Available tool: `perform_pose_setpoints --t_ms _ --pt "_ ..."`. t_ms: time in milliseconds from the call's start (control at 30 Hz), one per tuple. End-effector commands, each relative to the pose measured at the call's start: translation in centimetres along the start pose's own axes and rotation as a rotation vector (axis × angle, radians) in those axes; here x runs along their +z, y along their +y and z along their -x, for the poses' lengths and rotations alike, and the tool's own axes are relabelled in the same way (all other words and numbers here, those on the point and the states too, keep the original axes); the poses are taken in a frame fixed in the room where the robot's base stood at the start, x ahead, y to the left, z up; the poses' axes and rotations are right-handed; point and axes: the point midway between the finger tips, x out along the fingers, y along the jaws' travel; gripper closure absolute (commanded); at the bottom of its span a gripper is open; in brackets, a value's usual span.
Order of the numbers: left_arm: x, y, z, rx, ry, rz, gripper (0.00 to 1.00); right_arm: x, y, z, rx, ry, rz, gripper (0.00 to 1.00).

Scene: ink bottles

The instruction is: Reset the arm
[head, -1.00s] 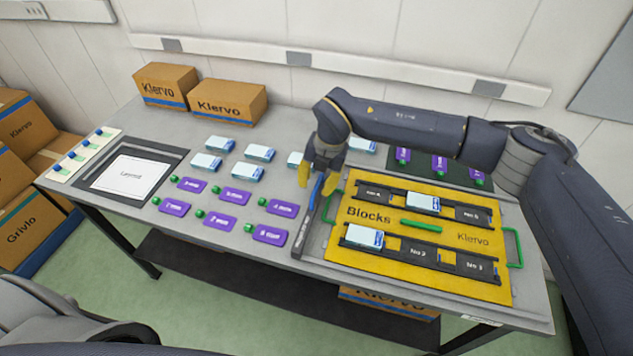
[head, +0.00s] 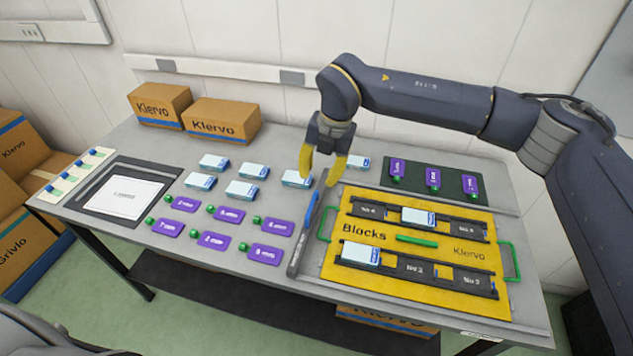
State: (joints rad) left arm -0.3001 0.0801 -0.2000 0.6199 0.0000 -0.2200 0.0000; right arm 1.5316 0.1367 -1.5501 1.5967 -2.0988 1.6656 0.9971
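My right gripper (head: 322,165) hangs from the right arm above the middle of the table, with its two yellow fingers apart and nothing between them. It is just above the blue-and-dark bar (head: 311,212) beside the yellow tray. The yellow "Blocks" tray (head: 340,281) stands at the right of the table with two dark slotted rails. A white block (head: 417,217) sits in the middle of the back rail, and another white block (head: 361,254) sits at the left of the front rail. My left gripper is out of view.
Several loose white blocks (head: 242,191) and several purple tags (head: 214,241) with green knobs lie on the table (head: 190,265). A dark mat (head: 451,192) holds three more purple tags. Cardboard boxes (head: 222,121) stand at the back left, near a framed white sheet (head: 112,196).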

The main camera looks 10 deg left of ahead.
Motion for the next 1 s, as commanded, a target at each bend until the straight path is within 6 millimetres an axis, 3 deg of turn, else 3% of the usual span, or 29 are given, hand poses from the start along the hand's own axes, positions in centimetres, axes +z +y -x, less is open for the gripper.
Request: perform_pose_setpoints --t_ms 200,733,867,1000 --pt "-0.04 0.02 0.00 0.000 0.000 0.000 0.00 -0.01 -0.01 1.08 0.000 0.000 -0.001 0.68" --pt "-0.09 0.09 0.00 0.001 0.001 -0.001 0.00 -0.04 0.01 1.04 0.016 0.016 -0.005 0.68" --pt "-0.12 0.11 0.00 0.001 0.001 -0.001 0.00 -0.23 0.27 0.70 0.108 0.098 -0.025 0.68" --pt "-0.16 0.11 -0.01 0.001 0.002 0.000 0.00 0.19 0.46 0.81 0.315 0.243 -0.077 0.68"
